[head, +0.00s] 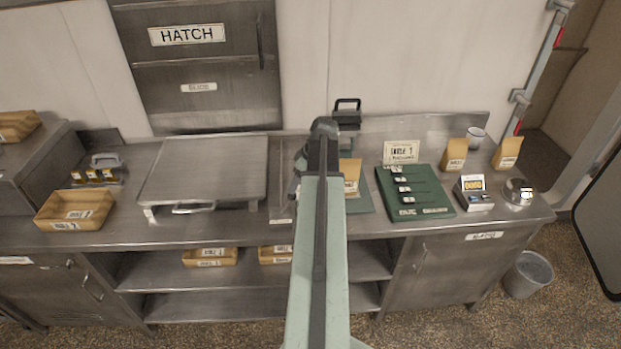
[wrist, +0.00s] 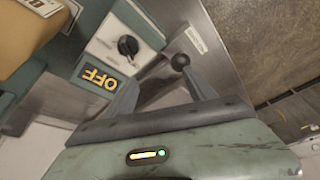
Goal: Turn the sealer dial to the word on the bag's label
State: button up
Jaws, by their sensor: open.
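The sealer (head: 347,118) stands at the back of the counter in the head view, with a black handle on top and partly hidden by my arm. My gripper (wrist: 160,76) is open and empty, fingers spread close to the dial's panel, not touching the dial.
A black ball knob (wrist: 180,61) shows near the right finger. A green board (head: 435,190) with tags, a small card box (head: 473,193), a bell (head: 518,190) and two more bags (head: 455,154) stand to the right.

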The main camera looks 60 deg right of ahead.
jog(key=s+d+r, duration=0.1)
jog(key=s+d, duration=0.4)
jog(key=b+x, duration=0.6)
jog(key=x, duration=0.1)
jog(key=shift+s, duration=0.1)
jog(key=shift+w+f+b, duration=0.3)
jog(key=shift+f+b, duration=0.05)
jog(key=shift+b, duration=0.1)
jog(key=shift+r, duration=0.1)
grip_shut()
